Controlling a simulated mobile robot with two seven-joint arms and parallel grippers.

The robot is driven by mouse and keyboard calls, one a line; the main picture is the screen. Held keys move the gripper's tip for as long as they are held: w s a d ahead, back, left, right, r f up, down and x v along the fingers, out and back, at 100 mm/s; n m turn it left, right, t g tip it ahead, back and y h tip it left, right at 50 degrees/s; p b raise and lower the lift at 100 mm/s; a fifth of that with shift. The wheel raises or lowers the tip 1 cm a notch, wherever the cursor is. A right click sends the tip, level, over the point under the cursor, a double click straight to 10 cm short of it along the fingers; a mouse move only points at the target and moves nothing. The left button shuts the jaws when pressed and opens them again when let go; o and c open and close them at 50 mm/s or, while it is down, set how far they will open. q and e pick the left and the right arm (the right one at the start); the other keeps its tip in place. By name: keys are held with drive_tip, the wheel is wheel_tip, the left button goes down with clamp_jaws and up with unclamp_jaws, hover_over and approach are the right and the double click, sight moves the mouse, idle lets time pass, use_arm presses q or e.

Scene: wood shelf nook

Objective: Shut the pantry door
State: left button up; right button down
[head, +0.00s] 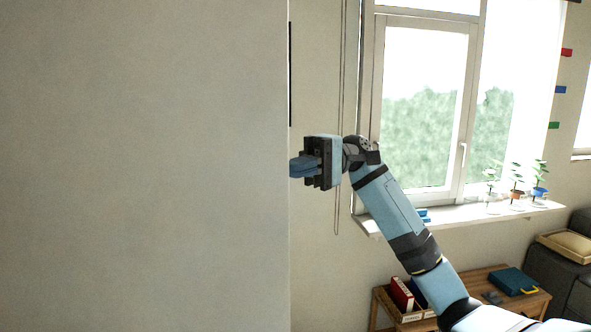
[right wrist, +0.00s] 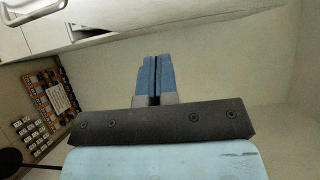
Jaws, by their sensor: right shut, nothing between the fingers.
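A large plain beige panel (head: 145,165), which looks like the pantry door, fills the left half of the head view. Its upright edge runs down the middle of the picture. A thin dark upright strip (head: 290,75) shows beside that edge. My right gripper (head: 292,167) points left, with its blue fingertips at the panel's edge; I cannot tell whether they touch it. The right wrist view shows the same fingers (right wrist: 154,75) pressed together with nothing between them, in front of a plain beige surface. My left gripper is not in view.
A window with a sill (head: 470,212) and small potted plants stands behind my right arm. Below is a wooden bench (head: 535,303) with a crate and a teal case (head: 513,281). The right wrist view shows a rack of small items (right wrist: 50,95) and pale fronts with handles (right wrist: 35,12).

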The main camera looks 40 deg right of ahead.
drive_tip(key=s+d+r+n+g, duration=0.2)
drive_tip(key=s+d+r+g, duration=0.1)
drive_tip(key=s+r, duration=0.25)
use_arm(q)
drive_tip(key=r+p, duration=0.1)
drive_tip(key=p, duration=0.1)
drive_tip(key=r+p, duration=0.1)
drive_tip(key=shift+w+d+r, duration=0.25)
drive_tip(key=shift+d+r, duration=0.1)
use_arm(e)
drive_tip(key=s+a, duration=0.4)
drive_tip(key=a, duration=0.8)
drive_tip(key=shift+a, duration=0.15)
drive_tip(key=shift+r, duration=0.1)
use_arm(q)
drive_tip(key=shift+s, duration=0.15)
use_arm(e)
drive_tip(key=shift+s+t, duration=0.1)
drive_tip(key=shift+t, duration=0.2)
